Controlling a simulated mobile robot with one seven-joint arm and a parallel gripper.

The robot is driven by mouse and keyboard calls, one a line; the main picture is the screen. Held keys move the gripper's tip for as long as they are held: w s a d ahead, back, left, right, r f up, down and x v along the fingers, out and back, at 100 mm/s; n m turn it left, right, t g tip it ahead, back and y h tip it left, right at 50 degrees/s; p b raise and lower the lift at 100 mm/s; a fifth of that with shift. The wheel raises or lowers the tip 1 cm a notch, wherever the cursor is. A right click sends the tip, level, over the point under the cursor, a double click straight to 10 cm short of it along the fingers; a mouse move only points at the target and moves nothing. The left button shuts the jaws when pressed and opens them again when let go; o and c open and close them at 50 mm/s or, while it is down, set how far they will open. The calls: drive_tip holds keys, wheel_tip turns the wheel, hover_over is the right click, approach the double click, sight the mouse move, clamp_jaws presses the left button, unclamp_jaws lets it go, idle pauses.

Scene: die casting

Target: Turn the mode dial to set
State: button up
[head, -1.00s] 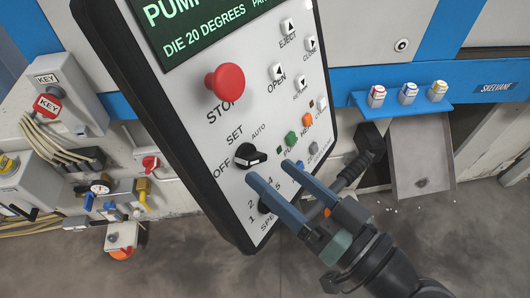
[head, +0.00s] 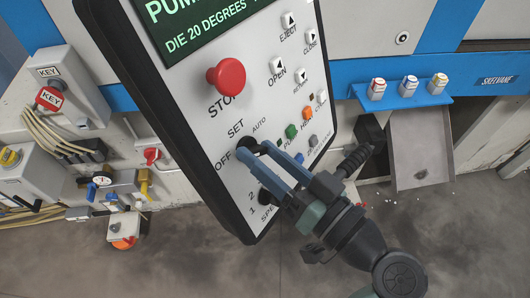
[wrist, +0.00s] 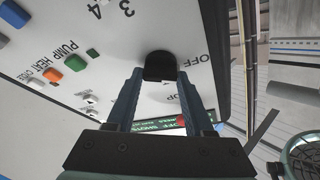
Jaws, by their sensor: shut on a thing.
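The mode dial (head: 246,143) is a black knob on the tilted white control panel (head: 206,119), with OFF, SET and AUTO printed around it. My gripper (head: 253,152) has its two blue fingers at the dial, one on each side, shut on it. The wrist view shows the dial's dark body (wrist: 160,62) between the fingertips (wrist: 160,77). The fingers cover most of the dial in the head view, and I cannot tell which label its pointer faces.
A red STOP button (head: 226,77) sits above the dial. The speed dial (head: 266,196) is just below my fingers, partly hidden. Small coloured buttons (head: 291,131) lie to the right. A key box (head: 62,85) stands at the left.

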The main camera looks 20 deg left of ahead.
clamp_jaws()
drive_tip(key=shift+r+m+p, duration=0.1)
drive_tip(key=shift+m+p, duration=0.3)
drive_tip(key=shift+r+m+t+h+p, duration=0.2)
drive_tip(key=shift+m+t+h+p, duration=0.25)
drive_tip(key=shift+m+p, duration=0.65)
drive_tip(key=m+h+p, duration=0.1)
drive_tip(key=m+p, duration=0.3)
drive_tip(key=shift+s+a+r+t+h+p, duration=0.1)
drive_tip(key=shift+r+t+h+p, duration=0.1)
drive_tip(key=shift+t+h+p, duration=0.2)
drive_tip(key=m+p, duration=0.2)
drive_tip(key=p, duration=0.1)
drive_tip(key=m+h+p, duration=0.1)
drive_tip(key=m+p, duration=0.1)
drive_tip(key=p, duration=0.1)
drive_tip(key=shift+h, duration=0.25)
drive_tip(key=shift+f+m+h+p, duration=0.2)
drive_tip(key=shift+m+h+p, duration=0.1)
drive_tip(key=shift+m+p, duration=0.75)
drive_tip(key=shift+f, duration=0.1)
